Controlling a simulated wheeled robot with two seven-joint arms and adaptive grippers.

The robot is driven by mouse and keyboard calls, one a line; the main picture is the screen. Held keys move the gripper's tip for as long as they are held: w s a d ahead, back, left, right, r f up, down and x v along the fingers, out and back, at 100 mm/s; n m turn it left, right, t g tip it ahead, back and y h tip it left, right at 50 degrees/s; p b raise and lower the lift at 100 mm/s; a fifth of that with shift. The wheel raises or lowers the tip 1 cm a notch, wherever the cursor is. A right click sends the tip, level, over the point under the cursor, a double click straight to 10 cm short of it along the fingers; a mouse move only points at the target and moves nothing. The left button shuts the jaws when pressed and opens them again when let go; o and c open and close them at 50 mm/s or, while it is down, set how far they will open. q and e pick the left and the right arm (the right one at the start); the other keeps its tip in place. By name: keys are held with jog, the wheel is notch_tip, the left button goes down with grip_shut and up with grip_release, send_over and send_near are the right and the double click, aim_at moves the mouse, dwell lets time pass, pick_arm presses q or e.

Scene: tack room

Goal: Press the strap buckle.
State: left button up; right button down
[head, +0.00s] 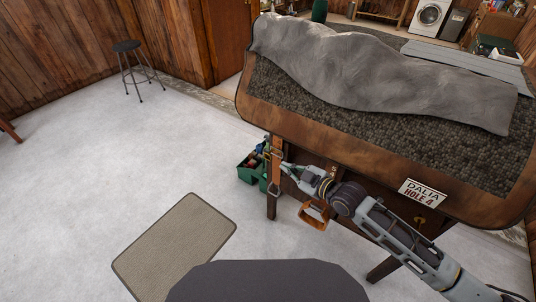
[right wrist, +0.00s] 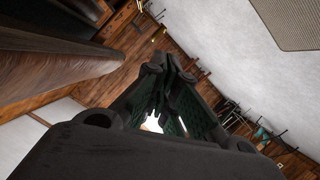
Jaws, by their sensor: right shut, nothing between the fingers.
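A brown leather strap (head: 276,146) hangs down at the near left corner of the wooden stand. A metal buckle (head: 274,188) shows low on the strap; its details are too small to make out. My right gripper (head: 284,168) comes in from the right with its fingertips at the strap's right side, close to the buckle. I cannot tell whether they touch it. In the right wrist view the fingers (right wrist: 168,62) are shut and empty, and the strap is not clearly seen there. My left gripper is not in view.
A grey cloth (head: 370,75) lies on the stand's dark woven top (head: 300,95). A green toolbox (head: 248,172) stands behind the strap. A mat (head: 175,245) lies on open floor; a stool (head: 130,60) stands far left.

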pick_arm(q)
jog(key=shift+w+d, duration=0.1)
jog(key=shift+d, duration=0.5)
pick_arm(e)
jog(key=shift+n+y, duration=0.8)
jog(key=shift+n, duration=0.1)
jog(key=r, duration=0.2)
jog(key=a+r, duration=0.1)
jog(key=r, duration=0.1)
jog(key=shift+s+a+r, duration=0.1)
jog(key=shift+s, duration=0.15)
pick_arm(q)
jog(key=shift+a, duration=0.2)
pick_arm(e)
jog(key=shift+a, duration=0.1)
